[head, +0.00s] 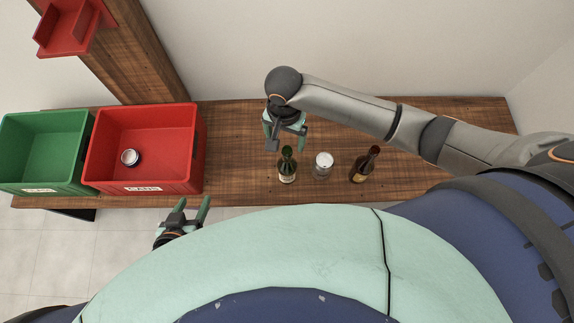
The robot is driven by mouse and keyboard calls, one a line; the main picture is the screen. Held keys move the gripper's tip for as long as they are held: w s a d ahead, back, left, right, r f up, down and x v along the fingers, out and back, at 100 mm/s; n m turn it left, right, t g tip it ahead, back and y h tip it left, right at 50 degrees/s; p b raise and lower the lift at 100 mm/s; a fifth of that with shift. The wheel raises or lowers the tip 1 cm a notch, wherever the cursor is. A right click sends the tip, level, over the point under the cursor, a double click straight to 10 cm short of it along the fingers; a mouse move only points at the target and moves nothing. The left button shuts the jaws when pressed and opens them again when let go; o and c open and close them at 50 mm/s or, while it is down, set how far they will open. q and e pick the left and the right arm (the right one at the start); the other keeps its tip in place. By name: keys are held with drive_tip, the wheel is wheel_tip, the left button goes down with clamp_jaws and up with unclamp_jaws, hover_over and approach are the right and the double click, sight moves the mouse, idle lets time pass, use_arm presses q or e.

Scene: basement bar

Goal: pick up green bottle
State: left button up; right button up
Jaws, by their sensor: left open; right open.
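The green bottle (287,167) stands upright on the wooden counter, left of a can and a brown bottle. My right gripper (286,144) is open at the bottle's neck, with its fingers pointing down toward it. Whether the fingers are around the neck or just behind it, I cannot tell. My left gripper (190,204) is open and empty in front of the counter's edge, below the red crate in the picture.
A silver can (323,164) and a brown bottle (364,164) stand right of the green bottle. A red crate (196,150) holding one can (130,157) and a green crate (42,184) sit at the left. The wooden counter (235,150) is clear between the red crate and the green bottle.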

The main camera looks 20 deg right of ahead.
sight(287, 150)
wheel_tip(287, 150, down, 2)
drive_tip(key=shift+f, duration=0.15)
drive_tip(key=shift+s+d+f+b, duration=0.15)
drive_tip(key=shift+f+b, duration=0.35)
drive_tip(key=shift+f, duration=0.9)
drive_tip(key=shift+s+d+f+b, duration=0.1)
drive_tip(key=shift+s+f+b, duration=0.3)
drive_tip(key=shift+f, duration=0.95)
drive_tip(key=shift+w, duration=0.15)
clamp_jaws()
drive_tip(key=shift+a, duration=0.1)
